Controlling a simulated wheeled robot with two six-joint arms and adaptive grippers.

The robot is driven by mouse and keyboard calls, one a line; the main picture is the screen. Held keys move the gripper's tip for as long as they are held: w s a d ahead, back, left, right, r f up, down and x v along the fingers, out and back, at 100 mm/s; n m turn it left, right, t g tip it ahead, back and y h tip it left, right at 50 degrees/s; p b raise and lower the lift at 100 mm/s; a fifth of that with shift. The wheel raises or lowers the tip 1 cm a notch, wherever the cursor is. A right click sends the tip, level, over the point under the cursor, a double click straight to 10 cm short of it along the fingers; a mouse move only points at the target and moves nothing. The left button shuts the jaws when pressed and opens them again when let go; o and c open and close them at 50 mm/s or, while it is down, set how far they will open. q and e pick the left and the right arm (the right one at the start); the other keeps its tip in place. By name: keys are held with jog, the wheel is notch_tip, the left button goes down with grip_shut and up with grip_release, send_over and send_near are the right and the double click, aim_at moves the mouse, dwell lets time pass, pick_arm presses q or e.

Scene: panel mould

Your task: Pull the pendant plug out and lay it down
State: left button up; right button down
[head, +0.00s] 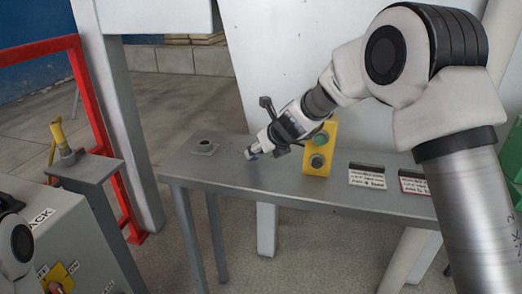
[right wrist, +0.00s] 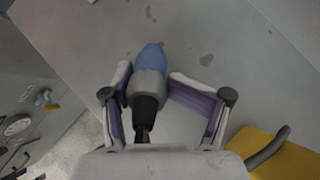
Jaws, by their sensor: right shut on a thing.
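The pendant plug (right wrist: 149,84) has a blue nose, a grey body and a black tail. It lies between the fingers of my right gripper (right wrist: 150,78), which is shut on it. In the head view my right gripper (head: 254,149) is above the grey bench (head: 233,180), with the plug's bluish end (head: 251,154) just showing at its tips. A small square socket base (head: 203,146) with a dark round opening is on the bench to the left, apart from the plug. Whether the plug touches the bench is unclear. My left gripper is out of view.
Two small sign plates (head: 367,176) are farther right. At left are a grey cabinet (head: 85,252), a pedestal with a yellow handle (head: 57,134) and a red frame (head: 91,110).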

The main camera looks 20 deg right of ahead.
jog(key=shift+c, duration=0.3)
grip_release()
